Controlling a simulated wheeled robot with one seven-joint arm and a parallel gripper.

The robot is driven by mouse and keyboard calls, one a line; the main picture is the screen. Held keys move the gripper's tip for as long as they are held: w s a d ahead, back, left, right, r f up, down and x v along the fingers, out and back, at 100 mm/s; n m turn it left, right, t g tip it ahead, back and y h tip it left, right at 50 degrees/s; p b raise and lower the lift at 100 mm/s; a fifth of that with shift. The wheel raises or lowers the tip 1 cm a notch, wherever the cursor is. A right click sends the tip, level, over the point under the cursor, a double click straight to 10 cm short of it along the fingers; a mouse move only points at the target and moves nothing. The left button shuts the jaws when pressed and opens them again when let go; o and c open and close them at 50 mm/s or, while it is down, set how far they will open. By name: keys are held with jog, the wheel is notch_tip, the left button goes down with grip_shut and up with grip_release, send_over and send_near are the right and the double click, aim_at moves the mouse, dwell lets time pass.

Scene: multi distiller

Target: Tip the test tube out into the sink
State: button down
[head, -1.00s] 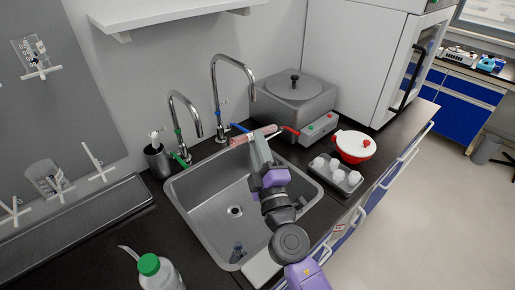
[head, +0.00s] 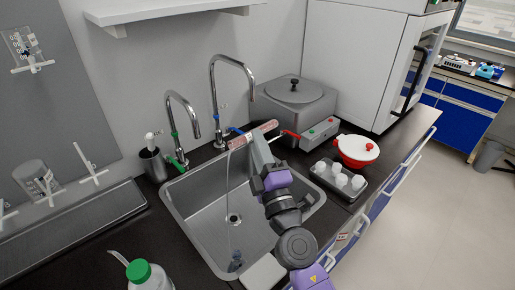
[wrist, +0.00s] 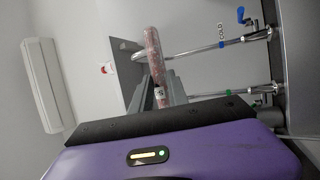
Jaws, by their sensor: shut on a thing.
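The test tube (head: 241,141), a clear tube with reddish markings, lies tilted above the back of the sink, its left end lower. My gripper (head: 262,137) is shut on it near its middle. A thin clear stream (head: 229,185) runs down from the tube's left end into the steel sink (head: 195,215). In the wrist view the tube (wrist: 154,50) stands up between my gripper's grey fingers (wrist: 158,92). The fingers hide part of the tube.
Two taps, the left one (head: 196,125) and the right one (head: 214,95), rise behind the sink. A steel bath (head: 295,103), a red and white pot (head: 357,150) and a grey tray (head: 335,185) stand right. A green-capped bottle (head: 145,275) is front left.

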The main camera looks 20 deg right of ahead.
jog(key=shift+d+r+n+t+y+b, duration=0.1)
jog(key=shift+n+t+y+b, duration=0.25)
jog(key=shift+n+y+b, duration=1.2)
jog(key=shift+d+r+n+t+y+b, duration=0.1)
jog(key=shift+n+t+y+b, duration=0.4)
jog(key=shift+n+b, duration=1.8)
jog(key=shift+r+n+g+y+b, duration=0.15)
jog(key=shift+n+y+b, duration=0.95)
jog(key=shift+n, duration=0.25)
jog(key=shift+r+n+g+y+b, duration=0.1)
jog(key=shift+r+n+y+b, duration=0.05)
jog(key=shift+n+y+b, duration=1.05)
jog(key=shift+h, duration=0.25)
